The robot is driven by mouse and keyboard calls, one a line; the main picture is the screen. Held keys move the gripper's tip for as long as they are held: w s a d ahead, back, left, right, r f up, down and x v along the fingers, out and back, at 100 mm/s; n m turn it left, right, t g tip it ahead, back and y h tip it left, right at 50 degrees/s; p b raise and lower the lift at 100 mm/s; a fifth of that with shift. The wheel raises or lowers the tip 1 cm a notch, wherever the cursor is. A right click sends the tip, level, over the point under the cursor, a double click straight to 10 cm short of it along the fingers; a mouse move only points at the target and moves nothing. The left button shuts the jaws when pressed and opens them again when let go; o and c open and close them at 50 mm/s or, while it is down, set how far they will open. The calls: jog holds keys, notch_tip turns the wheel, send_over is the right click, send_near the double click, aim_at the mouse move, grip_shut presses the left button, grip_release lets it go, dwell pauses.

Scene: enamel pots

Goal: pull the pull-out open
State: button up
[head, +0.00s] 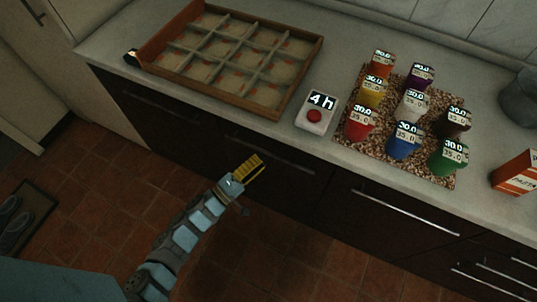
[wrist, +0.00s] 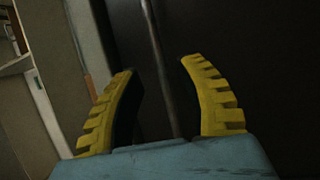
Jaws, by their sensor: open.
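The dark front of a pull-out (head: 290,178) lies under the counter, flush with the fronts beside it, so it looks shut. Its long thin metal bar handle (head: 275,156) runs along the upper part of the front. My gripper (head: 258,163) has yellow ribbed fingers and is just in front of this handle. In the wrist view, the bar (wrist: 160,65) passes between the two open fingers (wrist: 158,67). The fingers are apart from each other, and I cannot tell whether either touches the bar.
On the counter (head: 235,128) stand a wooden compartment tray (head: 283,98), a timer box with a red button (head: 313,116), several coloured pots on a speckled mat (head: 380,165), and an orange box (head: 516,173). Other drawer handles (head: 405,212) are to the right.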

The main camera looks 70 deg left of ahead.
aim_at(268, 153)
jog(key=shift+b+x, duration=0.55)
jog(key=shift+x, duration=1.65)
grip_shut()
